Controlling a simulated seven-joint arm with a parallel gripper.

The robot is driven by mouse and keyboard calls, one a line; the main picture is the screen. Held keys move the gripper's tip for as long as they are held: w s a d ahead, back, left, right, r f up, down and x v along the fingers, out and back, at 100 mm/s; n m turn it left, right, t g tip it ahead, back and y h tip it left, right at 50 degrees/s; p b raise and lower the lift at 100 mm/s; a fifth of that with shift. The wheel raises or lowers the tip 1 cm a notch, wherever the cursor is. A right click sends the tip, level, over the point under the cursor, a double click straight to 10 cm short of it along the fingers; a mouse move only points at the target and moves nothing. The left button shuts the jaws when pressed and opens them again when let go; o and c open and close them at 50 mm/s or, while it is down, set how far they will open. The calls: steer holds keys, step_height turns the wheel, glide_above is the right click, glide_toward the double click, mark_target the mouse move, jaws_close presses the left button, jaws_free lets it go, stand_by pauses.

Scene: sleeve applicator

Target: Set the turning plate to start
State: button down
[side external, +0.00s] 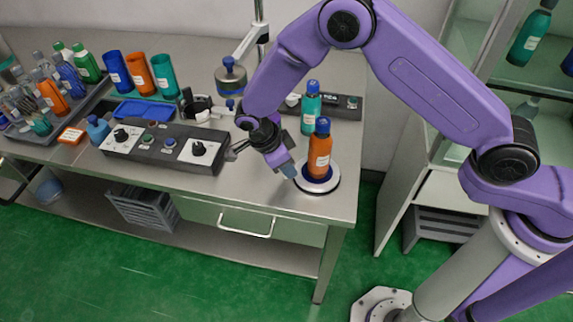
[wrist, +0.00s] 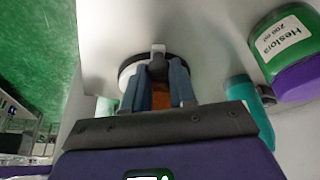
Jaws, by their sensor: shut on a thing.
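The turning plate (side external: 329,185) is a round disc with a pale rim near the bench's front right corner. An orange bottle with a blue cap (side external: 319,155) stands upright on it. My gripper (side external: 289,171) is low at the plate's left edge, pointing down. In the wrist view, the plate's pale rim (wrist: 124,76) shows beyond my fingers (wrist: 157,68), which close on a small grey tab (wrist: 158,48) at the rim. The fingers hide part of the tab and plate. Orange, likely the bottle, shows between them. No start mark is readable.
A teal bottle (side external: 310,108) stands behind the orange one. A control box with knobs (side external: 166,145) lies to the left. A green container with a purple end (wrist: 285,48) is close in the wrist view.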

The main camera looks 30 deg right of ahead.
steer(key=shift+d, duration=0.25)
steer(key=c, duration=0.9)
jaws_free()
steer(key=shift+w, duration=0.1)
steer(key=shift+a, duration=0.1)
steer(key=shift+a+r, duration=0.1)
steer(key=shift+a+r, duration=0.15)
steer(key=shift+r, duration=0.2)
steer(key=v, duration=1.6)
steer(key=shift+r, duration=0.2)
steer(key=shift+w, duration=0.1)
